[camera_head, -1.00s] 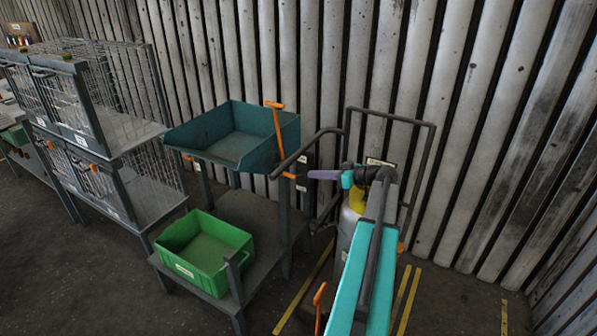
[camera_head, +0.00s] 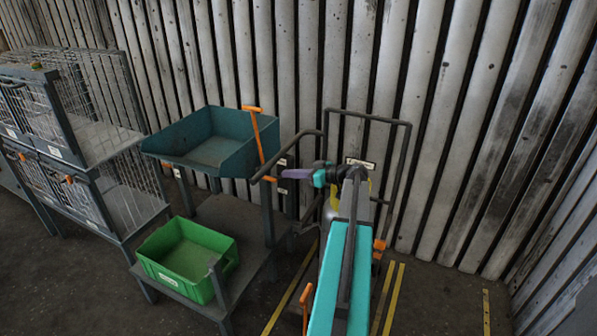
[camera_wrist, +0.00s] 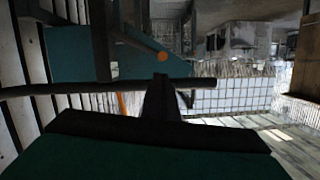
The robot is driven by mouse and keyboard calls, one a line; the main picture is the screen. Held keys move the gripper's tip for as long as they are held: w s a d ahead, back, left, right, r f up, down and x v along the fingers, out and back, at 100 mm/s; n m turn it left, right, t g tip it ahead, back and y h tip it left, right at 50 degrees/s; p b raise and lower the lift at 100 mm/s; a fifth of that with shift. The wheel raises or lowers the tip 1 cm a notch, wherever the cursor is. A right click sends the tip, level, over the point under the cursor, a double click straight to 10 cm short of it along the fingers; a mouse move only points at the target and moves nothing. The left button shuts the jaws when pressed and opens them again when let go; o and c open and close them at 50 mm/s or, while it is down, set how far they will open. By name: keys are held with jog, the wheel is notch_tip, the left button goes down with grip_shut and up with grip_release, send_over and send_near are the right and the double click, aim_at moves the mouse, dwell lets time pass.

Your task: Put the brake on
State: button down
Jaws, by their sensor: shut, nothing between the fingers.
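Several orange handles show, and none is marked as the brake. A long orange lever (camera_head: 257,133) stands tilted at the right side of the teal bin (camera_head: 172,144). A small orange piece (camera_head: 268,179) sits at the end of the dark trolley handle, just left of my gripper (camera_head: 283,175). Another orange lever (camera_head: 305,297) stands low, left of my arm, and an orange block (camera_head: 379,245) is right of it. My gripper is shut and empty, pointing left; contact cannot be told. In the wrist view, a round orange knob (camera_wrist: 162,56) lies beyond the gripper tip (camera_wrist: 160,80).
A dark tube-frame trolley (camera_head: 408,150) with a yellow-topped cylinder stands against the ribbed wall. A green crate (camera_head: 165,279) sits on the stand's lower shelf. Wire cages (camera_head: 100,140) are at left. Yellow floor lines (camera_head: 394,300) run at right, where the floor is open.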

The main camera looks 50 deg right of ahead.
jog(key=shift+p+x, duration=0.6)
jog(key=shift+x, duration=2.35)
jog(key=shift+f, duration=0.1)
jog(key=shift+a+f+b, duration=0.1)
jog(key=shift+b, duration=0.35)
